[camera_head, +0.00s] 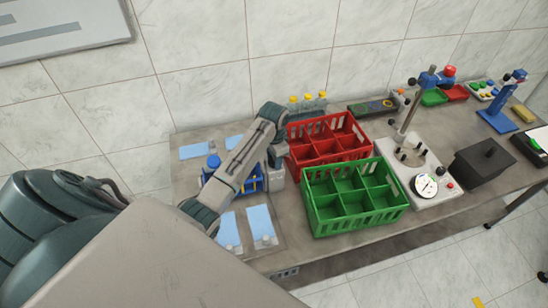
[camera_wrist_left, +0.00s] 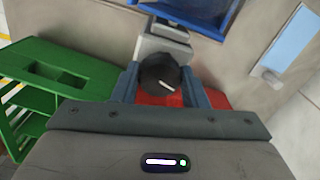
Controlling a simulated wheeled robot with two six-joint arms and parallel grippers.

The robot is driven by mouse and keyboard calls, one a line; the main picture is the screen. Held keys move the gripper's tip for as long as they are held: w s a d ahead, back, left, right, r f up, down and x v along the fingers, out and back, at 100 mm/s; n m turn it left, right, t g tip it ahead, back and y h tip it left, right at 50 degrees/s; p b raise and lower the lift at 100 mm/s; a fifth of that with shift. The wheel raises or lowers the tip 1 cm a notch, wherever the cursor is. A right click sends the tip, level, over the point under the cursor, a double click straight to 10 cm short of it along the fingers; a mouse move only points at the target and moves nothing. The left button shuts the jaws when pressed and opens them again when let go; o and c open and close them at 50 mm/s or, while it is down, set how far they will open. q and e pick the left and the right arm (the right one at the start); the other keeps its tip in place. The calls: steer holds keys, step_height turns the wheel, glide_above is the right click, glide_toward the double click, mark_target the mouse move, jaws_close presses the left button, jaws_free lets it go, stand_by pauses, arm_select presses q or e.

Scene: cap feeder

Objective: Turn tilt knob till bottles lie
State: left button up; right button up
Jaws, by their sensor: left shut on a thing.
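My left gripper (camera_wrist_left: 160,84) is shut on a black round knob (camera_wrist_left: 157,70) with a white mark on it, in the wrist view. The knob sits at a grey block (camera_wrist_left: 162,40) beside a blue cradle (camera_wrist_left: 205,12). In the head view my left gripper (camera_head: 276,153) reaches down between the cradle and the red crate, and the knob is hidden there. The blue cradle (camera_head: 250,185) is partly behind my arm. A blue-capped bottle (camera_head: 213,163) shows at its left; I cannot tell how any bottles in the cradle lean. My right gripper is not in view.
A red crate (camera_head: 301,133) and a green crate (camera_head: 314,213) stand close right of the cradle. Several yellow-capped bottles (camera_head: 308,101) stand behind. Light blue pads (camera_head: 259,219) lie in front. A white-based stand (camera_head: 433,200) and a dark box (camera_head: 487,160) are farther right.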

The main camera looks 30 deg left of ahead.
arm_select(q)
steer(key=m, duration=0.6)
steer(key=o, duration=0.9)
steer(key=n, duration=0.4)
steer(key=shift+n, duration=0.3)
steer(key=n, duration=0.5)
